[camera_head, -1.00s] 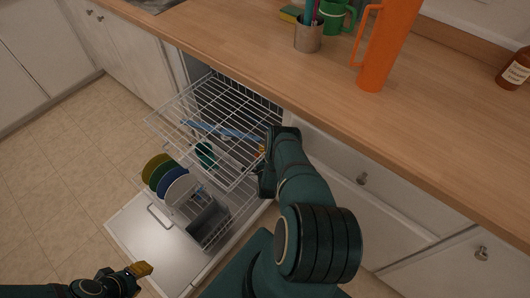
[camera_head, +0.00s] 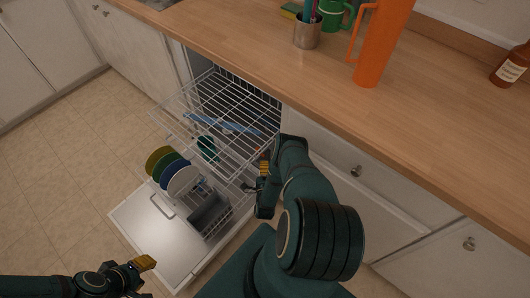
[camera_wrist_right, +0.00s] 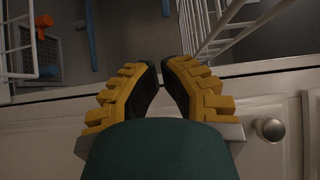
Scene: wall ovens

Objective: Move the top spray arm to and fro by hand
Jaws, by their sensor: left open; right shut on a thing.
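The top spray arm (camera_head: 225,124) is a long blue bar under the pulled-out upper wire rack (camera_head: 170,128) of the open dishwasher. Blue parts also show at the top of the right wrist view (camera_wrist_right: 90,32). My right gripper (camera_head: 262,182) is beside the rack's right side, lower than the blue bar and apart from it in the head view. In the right wrist view its fingers (camera_wrist_right: 160,70) are drawn close together; anything between them cannot be made out. My left gripper (camera_head: 147,270) is open and empty at the lower left, far from the spray arm.
The dishwasher door (camera_head: 150,232) is folded down. Plates (camera_head: 181,181) and a grey basket (camera_head: 208,211) sit in the lower rack. The counter above holds an orange pitcher (camera_head: 376,45), a utensil cup (camera_head: 307,34) and a bottle (camera_head: 513,66). The floor at left is clear.

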